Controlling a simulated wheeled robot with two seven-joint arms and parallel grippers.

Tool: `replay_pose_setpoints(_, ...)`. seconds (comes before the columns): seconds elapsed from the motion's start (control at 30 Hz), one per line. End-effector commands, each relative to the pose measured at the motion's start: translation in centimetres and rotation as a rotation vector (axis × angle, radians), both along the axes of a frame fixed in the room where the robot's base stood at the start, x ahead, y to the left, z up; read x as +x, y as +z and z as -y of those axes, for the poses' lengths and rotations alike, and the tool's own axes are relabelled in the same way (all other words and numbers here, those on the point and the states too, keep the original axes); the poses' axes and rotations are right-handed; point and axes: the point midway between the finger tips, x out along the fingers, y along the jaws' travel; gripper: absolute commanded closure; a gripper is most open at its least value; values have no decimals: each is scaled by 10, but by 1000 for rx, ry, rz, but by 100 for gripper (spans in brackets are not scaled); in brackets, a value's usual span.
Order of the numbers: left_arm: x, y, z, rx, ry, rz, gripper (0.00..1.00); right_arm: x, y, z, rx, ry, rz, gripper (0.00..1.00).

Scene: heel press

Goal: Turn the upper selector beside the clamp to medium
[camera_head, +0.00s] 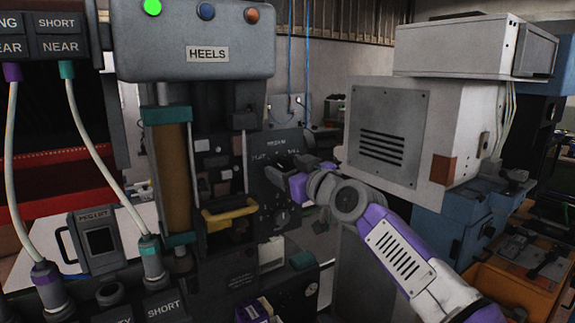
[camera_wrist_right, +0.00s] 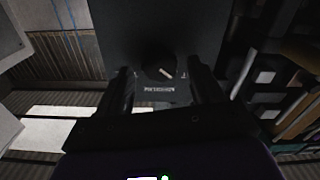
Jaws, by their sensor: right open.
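The dark selector panel (camera_head: 262,212) stands beside the clamp (camera_head: 222,190), with small labels along its top edge. My right gripper (camera_head: 278,168) is at the upper part of this panel and hides the upper selector in the head view. In the right wrist view the upper selector (camera_wrist_right: 158,68) is a dark round knob with a short pale pointer mark, slanted toward the lower right. A pale label (camera_wrist_right: 160,90) lies just below it. The open fingers of my right gripper (camera_wrist_right: 163,86) stand on either side of the knob; contact cannot be told. My left gripper is out of view.
A lower selector (camera_head: 282,218) sits on the same panel below my gripper. The HEELS machine head (camera_head: 190,55) overhangs the clamp. A grey vented cabinet (camera_head: 388,130) stands to the right, close to my right arm. Cables hang at the left.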

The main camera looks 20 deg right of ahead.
Motion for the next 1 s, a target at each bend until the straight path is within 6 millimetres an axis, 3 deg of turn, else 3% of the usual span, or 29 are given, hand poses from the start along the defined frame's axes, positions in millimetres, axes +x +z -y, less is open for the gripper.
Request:
replay_pose_setpoints(0.27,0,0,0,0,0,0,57,2,0,-1,0,1,0,34)
replay_pose_setpoints(0.63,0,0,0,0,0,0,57,1,0,0,0,1,0,90)
replay_pose_setpoints(1.0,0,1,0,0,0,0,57,1,0,0,70,1,-10,90)
